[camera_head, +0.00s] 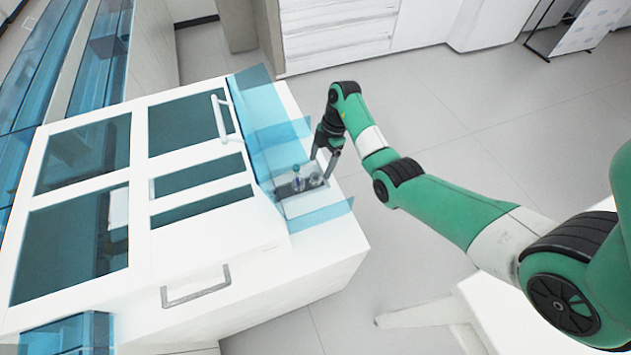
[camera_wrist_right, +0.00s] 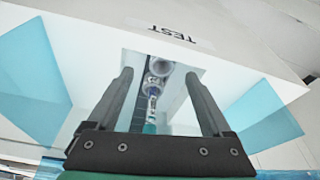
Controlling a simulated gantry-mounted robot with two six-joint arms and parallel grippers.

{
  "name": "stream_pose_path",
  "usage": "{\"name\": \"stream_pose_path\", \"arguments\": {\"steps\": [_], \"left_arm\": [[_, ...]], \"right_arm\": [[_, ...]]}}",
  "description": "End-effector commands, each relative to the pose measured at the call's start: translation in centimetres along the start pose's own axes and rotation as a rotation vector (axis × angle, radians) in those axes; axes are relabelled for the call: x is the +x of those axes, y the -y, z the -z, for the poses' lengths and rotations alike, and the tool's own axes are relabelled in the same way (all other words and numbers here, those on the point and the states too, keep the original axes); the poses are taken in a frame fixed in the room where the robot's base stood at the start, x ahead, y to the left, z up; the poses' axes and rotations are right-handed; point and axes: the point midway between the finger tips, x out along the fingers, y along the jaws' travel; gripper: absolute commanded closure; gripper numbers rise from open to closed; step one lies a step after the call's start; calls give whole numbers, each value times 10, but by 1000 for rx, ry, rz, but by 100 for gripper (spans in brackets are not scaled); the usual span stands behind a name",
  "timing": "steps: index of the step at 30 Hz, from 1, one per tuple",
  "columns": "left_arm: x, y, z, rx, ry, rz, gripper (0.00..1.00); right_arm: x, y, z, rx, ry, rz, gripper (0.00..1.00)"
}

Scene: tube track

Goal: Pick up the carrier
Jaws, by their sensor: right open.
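The carrier (camera_head: 298,183) appears as a small upright tube-like piece with a bluish top in a recess at the right end of the white machine. In the right wrist view, the carrier (camera_wrist_right: 154,88) shows as a clear and grey body with a teal part at its lower end. My right gripper (camera_head: 322,167) is at the recess, its fingers pointing down toward it. In the wrist view, the open right gripper (camera_wrist_right: 159,76) has one finger on each side of the carrier, with gaps between. I cannot tell how deep the fingers reach. My left gripper is not in view.
The white machine (camera_head: 318,262) has dark windows and a handle (camera_head: 196,287). Blue translucent panels (camera_head: 322,216) flank the recess; they also show in the wrist view (camera_wrist_right: 262,115). A "TEST" label (camera_wrist_right: 172,33) sits beside the opening. Open floor (camera_head: 480,130) lies to the right.

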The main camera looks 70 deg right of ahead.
Motion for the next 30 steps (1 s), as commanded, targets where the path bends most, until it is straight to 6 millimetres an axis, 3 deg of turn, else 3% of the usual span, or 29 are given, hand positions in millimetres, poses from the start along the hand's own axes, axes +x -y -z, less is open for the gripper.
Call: {"name": "stream_pose_path", "arguments": {"steps": [8, 16, 27, 30], "left_arm": [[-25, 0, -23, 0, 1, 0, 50], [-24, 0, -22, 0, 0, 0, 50], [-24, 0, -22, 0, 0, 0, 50], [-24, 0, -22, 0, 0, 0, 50]], "right_arm": [[48, 4, 2, -2, -1, 1, 16], [49, 3, 3, -1, -1, 0, 18], [49, 3, 3, -1, -1, 0, 83], [49, 3, 3, -1, -1, 0, 83]]}}
